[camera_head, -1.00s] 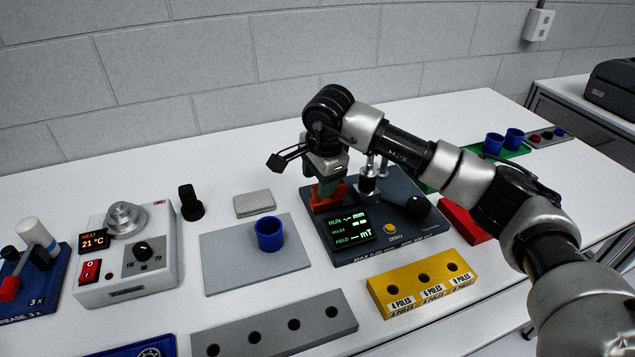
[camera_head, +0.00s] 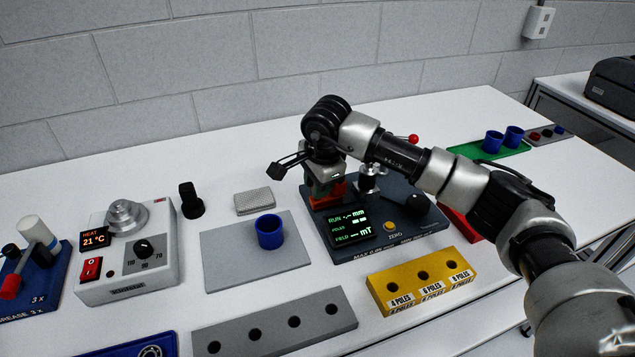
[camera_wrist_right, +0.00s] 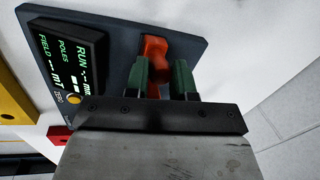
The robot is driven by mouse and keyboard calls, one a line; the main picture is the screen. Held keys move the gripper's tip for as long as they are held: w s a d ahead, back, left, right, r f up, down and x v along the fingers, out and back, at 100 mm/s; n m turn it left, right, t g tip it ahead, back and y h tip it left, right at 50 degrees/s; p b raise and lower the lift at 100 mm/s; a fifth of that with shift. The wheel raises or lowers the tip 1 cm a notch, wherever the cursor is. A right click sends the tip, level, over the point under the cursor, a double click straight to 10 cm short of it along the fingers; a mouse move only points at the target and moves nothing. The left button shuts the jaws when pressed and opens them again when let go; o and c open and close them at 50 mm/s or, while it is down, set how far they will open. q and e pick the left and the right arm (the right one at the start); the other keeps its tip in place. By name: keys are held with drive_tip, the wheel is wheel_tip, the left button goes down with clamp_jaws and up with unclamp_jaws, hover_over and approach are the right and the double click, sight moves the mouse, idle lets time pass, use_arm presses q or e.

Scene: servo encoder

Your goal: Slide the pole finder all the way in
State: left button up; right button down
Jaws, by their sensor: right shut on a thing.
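The pole finder is most likely the orange-red block (camera_head: 322,193) on the left part of a dark blue instrument base (camera_head: 430,222); it also shows in the right wrist view (camera_wrist_right: 153,49). My right gripper (camera_head: 322,180) is shut on this block, its green-padded fingers (camera_wrist_right: 168,75) on either side of it. A metal post (camera_head: 369,180) stands on the base just right of the gripper. The base carries a lit display (camera_head: 351,226) with RUN, POLES and FIELD lines, and a yellow ZERO button (camera_head: 389,227). How far in the block sits is hidden by the gripper. My left gripper is out of view.
A yellow block with labelled holes (camera_head: 424,281) and a grey block with holes (camera_head: 275,322) lie in front. A grey mat (camera_head: 228,262) with a blue cup (camera_head: 269,231) is left of the base. A heater unit (camera_head: 128,252) stands further left.

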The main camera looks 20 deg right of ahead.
drive_tip(key=d+b, duration=0.1)
drive_tip(key=d, duration=0.2)
drive_tip(key=shift+w+d, duration=0.1)
drive_tip(key=shift+d, duration=0.2)
drive_tip(key=shift+r, duration=0.1)
drive_tip(key=c, duration=0.9)
unclamp_jaws()
drive_tip(key=shift+d, duration=0.15)
drive_tip(key=shift+c, duration=0.2)
drive_tip(key=shift+r, duration=0.4)
wheel_tip(320, 180, up, 10)
drive_tip(key=s+b, duration=0.1)
drive_tip(key=s, duration=0.1)
drive_tip(key=shift+d+f, duration=0.15)
